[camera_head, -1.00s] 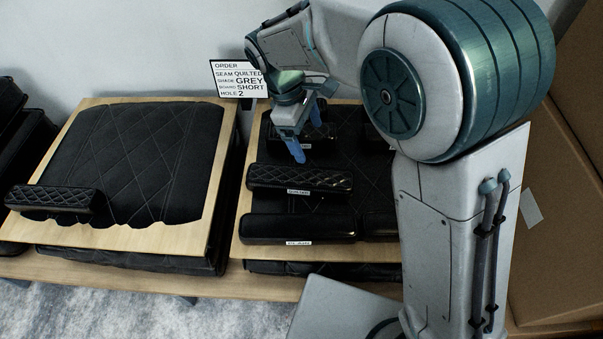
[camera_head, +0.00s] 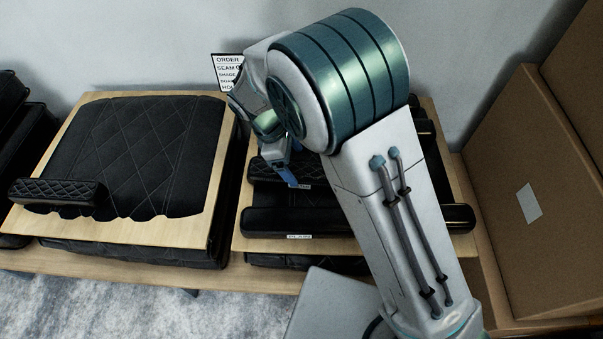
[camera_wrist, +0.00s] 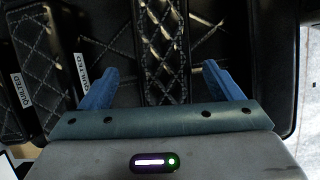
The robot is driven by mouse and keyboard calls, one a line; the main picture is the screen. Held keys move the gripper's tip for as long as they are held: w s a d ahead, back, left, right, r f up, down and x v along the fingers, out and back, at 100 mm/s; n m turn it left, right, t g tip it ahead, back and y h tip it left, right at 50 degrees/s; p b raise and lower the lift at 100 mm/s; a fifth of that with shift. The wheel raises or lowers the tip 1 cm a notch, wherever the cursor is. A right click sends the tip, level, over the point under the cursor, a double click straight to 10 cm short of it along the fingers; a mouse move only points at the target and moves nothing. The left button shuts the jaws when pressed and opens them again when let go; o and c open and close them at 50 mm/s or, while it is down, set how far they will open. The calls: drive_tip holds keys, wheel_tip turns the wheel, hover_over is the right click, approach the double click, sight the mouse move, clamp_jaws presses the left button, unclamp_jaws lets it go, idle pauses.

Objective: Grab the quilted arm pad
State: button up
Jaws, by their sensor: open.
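A black quilted arm pad (camera_head: 268,172) lies on the right-hand board, partly covered by my gripper (camera_head: 283,174) and arm. In the wrist view, my gripper (camera_wrist: 161,86) is open, its blue fingers apart. A quilted black strip (camera_wrist: 162,45) shows in the gap beyond the fingers, and no contact is visible. Other quilted pieces (camera_wrist: 42,50) with white "QUILTED" labels lie to the left in that view. Another quilted arm pad (camera_head: 57,193) rests on the left-hand panel. I cannot tell the exact height of the fingers over the pad.
A smooth black pad (camera_head: 292,221) lies along the front of the right board (camera_head: 458,190). An order card (camera_head: 228,70) stands behind, partly hidden by my arm. A quilted panel (camera_head: 150,150) lies on the left. Cardboard boxes (camera_head: 520,150) stand on the right.

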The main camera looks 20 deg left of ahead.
sight(296, 168)
drive_tip(key=x, duration=0.4)
drive_tip(key=shift+s+f, duration=0.2)
drive_tip(key=shift+f, duration=0.15)
drive_tip(key=shift+c, duration=0.3)
drive_tip(key=shift+r, duration=0.1)
drive_tip(key=c, duration=1.3)
